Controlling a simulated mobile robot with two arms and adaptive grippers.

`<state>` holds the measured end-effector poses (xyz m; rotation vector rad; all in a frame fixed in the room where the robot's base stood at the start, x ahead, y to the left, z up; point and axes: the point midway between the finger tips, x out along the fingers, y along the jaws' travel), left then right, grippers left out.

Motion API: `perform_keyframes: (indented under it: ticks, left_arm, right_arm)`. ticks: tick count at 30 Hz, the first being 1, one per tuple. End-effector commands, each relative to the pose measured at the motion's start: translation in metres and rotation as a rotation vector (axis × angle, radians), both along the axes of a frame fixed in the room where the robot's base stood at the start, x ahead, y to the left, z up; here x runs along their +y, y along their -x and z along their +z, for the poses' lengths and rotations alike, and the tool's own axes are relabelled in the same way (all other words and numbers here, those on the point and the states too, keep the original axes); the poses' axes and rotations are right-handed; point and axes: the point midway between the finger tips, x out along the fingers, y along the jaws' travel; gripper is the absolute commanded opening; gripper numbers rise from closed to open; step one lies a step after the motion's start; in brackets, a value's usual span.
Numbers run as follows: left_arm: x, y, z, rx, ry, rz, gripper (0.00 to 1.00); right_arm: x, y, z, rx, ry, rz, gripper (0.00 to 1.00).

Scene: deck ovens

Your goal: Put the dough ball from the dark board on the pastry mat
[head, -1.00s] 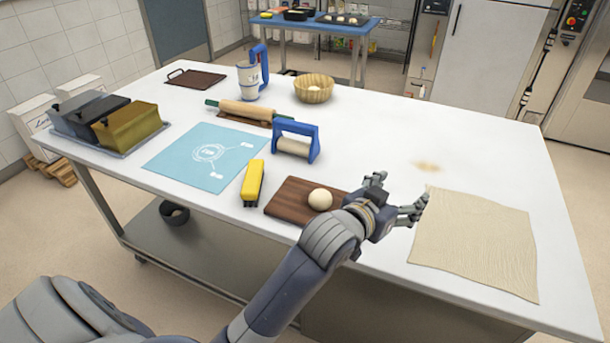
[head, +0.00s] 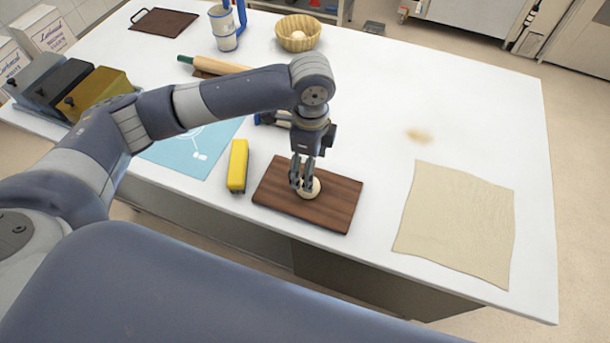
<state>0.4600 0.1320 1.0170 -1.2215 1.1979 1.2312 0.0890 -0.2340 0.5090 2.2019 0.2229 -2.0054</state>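The dough ball (head: 313,190) is pale and round and sits on the dark wooden board (head: 335,208) near the table's front edge. My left gripper (head: 302,186) points down at the ball, its fingers over the ball's left part and hiding some of it. I cannot tell whether the fingers are closed on it. The light blue pastry mat (head: 185,158) with a white print lies to the left, partly hidden behind my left arm. My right gripper is not in view.
A yellow block-like tool (head: 238,166) lies between mat and board. A blue-handled roller, mostly hidden, is behind my gripper. A rolling pin (head: 212,66), basket (head: 298,33) and blue-white jug (head: 223,28) stand farther back. A beige cloth (head: 458,225) lies right; the table between is clear.

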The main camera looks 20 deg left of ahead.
Motion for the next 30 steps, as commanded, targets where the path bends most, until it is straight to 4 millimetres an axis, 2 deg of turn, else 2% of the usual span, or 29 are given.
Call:
perform_keyframes:
  ticks: [3, 7, 11, 15, 19, 28, 29, 30]
  left_arm:
    - [0.000, 0.000, -0.018, 0.002, 0.001, 0.001, 0.70]
    - [0.000, 0.000, -0.031, -0.001, 0.002, 0.002, 0.70]
    - [0.000, -0.001, -0.039, -0.001, 0.002, 0.002, 0.70]
    - [0.003, -0.002, -0.059, 0.001, 0.001, 0.003, 0.70]
    - [0.002, -0.002, -0.078, -0.001, 0.004, 0.001, 0.70]
    - [0.002, -0.003, -0.086, -0.005, 0.004, 0.001, 0.70]
    - [0.002, -0.003, -0.086, -0.005, 0.004, 0.001, 0.68]
    - [0.002, -0.003, -0.086, -0.005, 0.004, 0.001, 0.59]
  right_arm:
    - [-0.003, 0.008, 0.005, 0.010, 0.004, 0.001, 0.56]
    - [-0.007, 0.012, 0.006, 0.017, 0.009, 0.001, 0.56]
    - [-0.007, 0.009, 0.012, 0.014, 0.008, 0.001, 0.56]
    - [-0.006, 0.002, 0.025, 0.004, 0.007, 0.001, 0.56]
    - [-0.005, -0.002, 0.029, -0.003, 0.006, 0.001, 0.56]
    - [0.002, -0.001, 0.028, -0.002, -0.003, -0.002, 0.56]
    - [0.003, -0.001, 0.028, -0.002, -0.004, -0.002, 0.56]
    - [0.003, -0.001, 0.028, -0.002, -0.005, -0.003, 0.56]
